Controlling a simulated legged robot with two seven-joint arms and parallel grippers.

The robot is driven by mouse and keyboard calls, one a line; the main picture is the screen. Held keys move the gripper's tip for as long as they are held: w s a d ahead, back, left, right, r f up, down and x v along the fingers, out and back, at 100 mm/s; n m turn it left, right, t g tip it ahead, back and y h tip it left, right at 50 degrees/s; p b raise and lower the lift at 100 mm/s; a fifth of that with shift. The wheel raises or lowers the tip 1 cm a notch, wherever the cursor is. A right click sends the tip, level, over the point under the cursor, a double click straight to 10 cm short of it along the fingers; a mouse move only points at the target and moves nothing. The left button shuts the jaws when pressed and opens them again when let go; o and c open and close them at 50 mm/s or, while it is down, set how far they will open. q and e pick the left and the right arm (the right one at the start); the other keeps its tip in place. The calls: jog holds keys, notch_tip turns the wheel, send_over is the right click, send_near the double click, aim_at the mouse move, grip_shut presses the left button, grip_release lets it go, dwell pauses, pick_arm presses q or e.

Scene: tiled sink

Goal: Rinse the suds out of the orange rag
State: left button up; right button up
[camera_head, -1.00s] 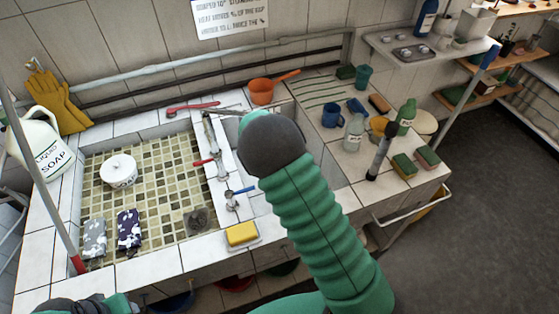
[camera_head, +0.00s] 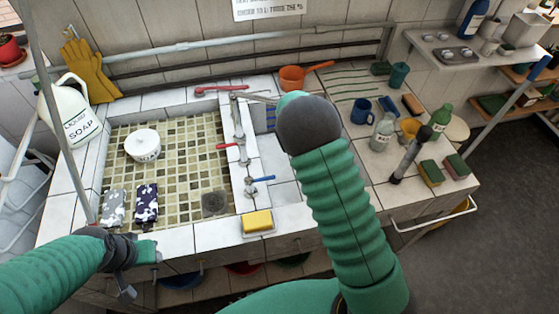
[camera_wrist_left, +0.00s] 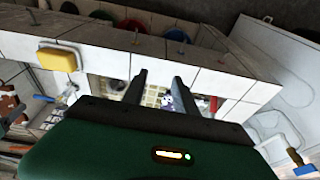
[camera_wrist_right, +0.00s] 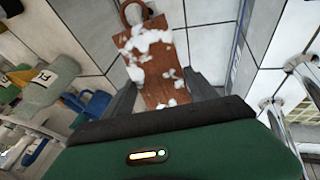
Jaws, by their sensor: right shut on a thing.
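The orange rag (camera_wrist_right: 150,62) shows in the right wrist view as a brownish-orange cloth with a hanging loop and white suds. My right gripper (camera_wrist_right: 160,92) is shut on it. In the head view my right arm hides this gripper and the rag, over the right basin. My left gripper (camera_head: 148,252) is at the sink's front edge, left of the yellow sponge; its fingers are apart and empty in the left wrist view (camera_wrist_left: 163,88). The divider carries a red-handled tap (camera_head: 228,146) and a blue-handled tap (camera_head: 262,179).
The tiled left basin (camera_head: 190,155) holds a white tub (camera_head: 143,145), two patterned cloths (camera_head: 147,202) and a drain (camera_head: 214,203). A yellow sponge (camera_head: 257,221) sits on the front ledge. Bottles, a blue mug (camera_head: 361,111) and sponges crowd the right counter. A soap jug (camera_head: 70,112) stands left.

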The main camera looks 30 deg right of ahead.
pick_arm(q)
jog(key=w+d+m+h, duration=0.1)
jog(key=w+d+m, duration=0.4)
jog(key=d, duration=0.3)
jog(key=w+d+m+h, duration=0.1)
jog(key=w+d+m, duration=0.4)
jog(key=d, duration=0.2)
jog(key=m+g+h, duration=0.2)
jog(key=m, duration=0.6)
send_near(260, 180)
jog(key=x, duration=0.4)
jog(key=d+x, duration=0.1)
jog(key=x, duration=0.3)
jog(key=shift+w, duration=0.1)
jog(key=shift+a, duration=0.35)
jog(key=shift+c, duration=0.9)
jog(key=c, duration=0.5)
jog(key=shift+d, duration=0.15)
grip_shut()
jog(key=shift+r, duration=0.15)
